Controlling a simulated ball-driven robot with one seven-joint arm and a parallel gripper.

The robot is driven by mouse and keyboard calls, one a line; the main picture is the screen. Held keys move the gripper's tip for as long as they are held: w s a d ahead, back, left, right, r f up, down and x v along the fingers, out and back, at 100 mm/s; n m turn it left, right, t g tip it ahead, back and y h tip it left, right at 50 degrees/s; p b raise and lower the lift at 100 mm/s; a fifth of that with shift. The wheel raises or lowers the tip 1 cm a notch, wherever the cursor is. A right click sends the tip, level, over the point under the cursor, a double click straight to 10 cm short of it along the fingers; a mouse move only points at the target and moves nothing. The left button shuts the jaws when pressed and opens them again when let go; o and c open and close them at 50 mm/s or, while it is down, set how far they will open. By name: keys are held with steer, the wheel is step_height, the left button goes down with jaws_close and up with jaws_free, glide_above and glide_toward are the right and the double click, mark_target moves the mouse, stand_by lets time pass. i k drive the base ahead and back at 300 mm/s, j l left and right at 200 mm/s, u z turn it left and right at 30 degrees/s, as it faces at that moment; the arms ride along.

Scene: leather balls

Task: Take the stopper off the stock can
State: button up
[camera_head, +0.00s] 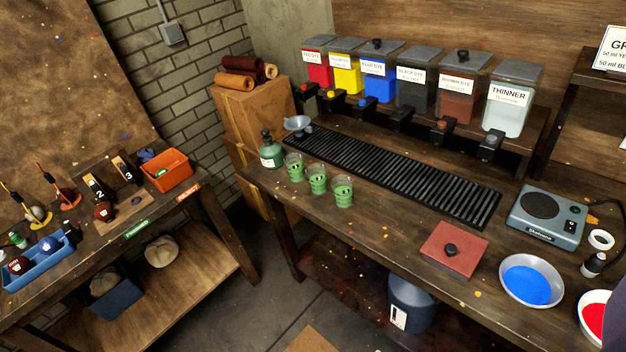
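A small green can (271,156) with a white label stands upright at the left end of the dye bench, and it looks like the stock can. A dark stopper (266,135) sits on its neck. The label is too small to read. A grey funnel (297,123) stands close behind it to the right. My gripper is not in view, so its opening and hold cannot be seen.
Grey floor (240,310) is open between the benches.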

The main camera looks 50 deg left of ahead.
mark_target(265, 132)
steer(key=u, duration=1.5)
steer(key=i+z, duration=0.1)
steer(key=z, duration=0.45)
steer(key=i+j+z, duration=0.4)
steer(key=i+j, duration=0.2)
steer(key=i+j+z, duration=0.2)
steer(key=j, duration=0.25)
steer(key=i+j+z, duration=0.25)
steer(key=j, duration=0.15)
steer(key=i+j, duration=0.15)
steer(key=j, duration=0.2)
steer(key=i+j, duration=0.2)
steer(key=j, duration=0.15)
steer(key=i+j, duration=0.15)
steer(key=j, duration=0.2)
steer(key=i+j, duration=0.35)
steer(key=j, duration=0.3)
